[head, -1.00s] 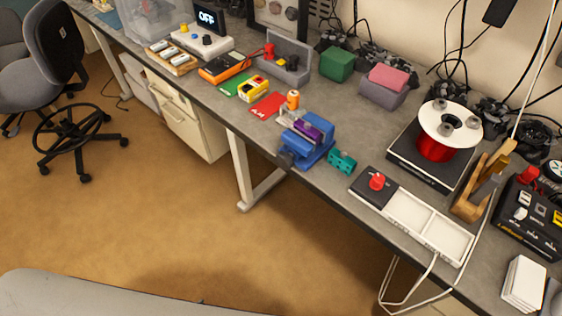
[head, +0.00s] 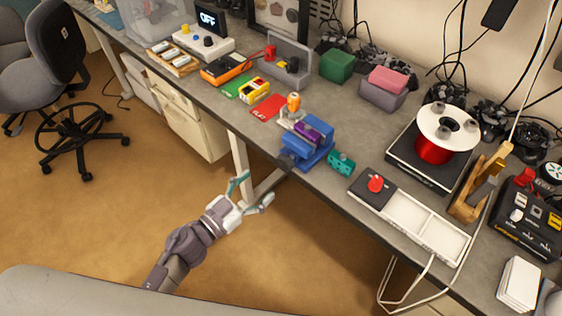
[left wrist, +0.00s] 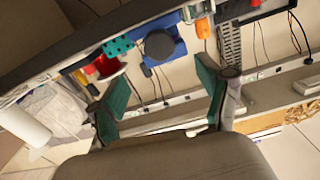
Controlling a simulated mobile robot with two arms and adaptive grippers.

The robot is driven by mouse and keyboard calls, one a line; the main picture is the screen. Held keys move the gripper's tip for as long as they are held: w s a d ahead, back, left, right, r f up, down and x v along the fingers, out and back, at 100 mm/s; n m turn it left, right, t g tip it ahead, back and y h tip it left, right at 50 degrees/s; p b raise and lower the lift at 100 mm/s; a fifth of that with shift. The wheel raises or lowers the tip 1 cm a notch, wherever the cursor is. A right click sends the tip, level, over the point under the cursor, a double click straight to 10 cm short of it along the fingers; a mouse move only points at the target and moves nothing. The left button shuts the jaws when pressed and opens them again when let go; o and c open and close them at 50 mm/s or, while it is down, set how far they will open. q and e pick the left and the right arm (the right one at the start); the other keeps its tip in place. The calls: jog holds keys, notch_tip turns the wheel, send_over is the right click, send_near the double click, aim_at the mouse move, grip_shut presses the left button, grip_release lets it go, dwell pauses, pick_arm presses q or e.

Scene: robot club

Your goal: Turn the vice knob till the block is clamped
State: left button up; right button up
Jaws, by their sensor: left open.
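The blue vice (head: 322,153) stands at the front edge of the grey bench in the head view. Its dark knob (head: 286,160) faces out over the edge. A purple block (head: 309,134) sits between its jaws; I cannot tell whether they press on it. My left gripper (head: 256,188) is open and empty, in front of the bench, apart from the knob and to its lower left. In the left wrist view, the round knob (left wrist: 159,46) shows beyond and between my open fingers, in front of the vice (left wrist: 178,48). My right gripper is out of view.
A teal part (head: 341,163) lies right of the vice. An orange-topped item (head: 293,102) stands just behind it, and a red card (head: 269,107) lies to its left. A white tray (head: 440,236) is farther right.

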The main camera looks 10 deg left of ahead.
aim_at(283, 164)
pick_arm(q)
jog(key=p+x, duration=0.1)
jog(key=x, duration=0.8)
jog(key=shift+w+d, duration=0.1)
jog(key=c, duration=1.2)
jog(key=shift+o, duration=0.2)
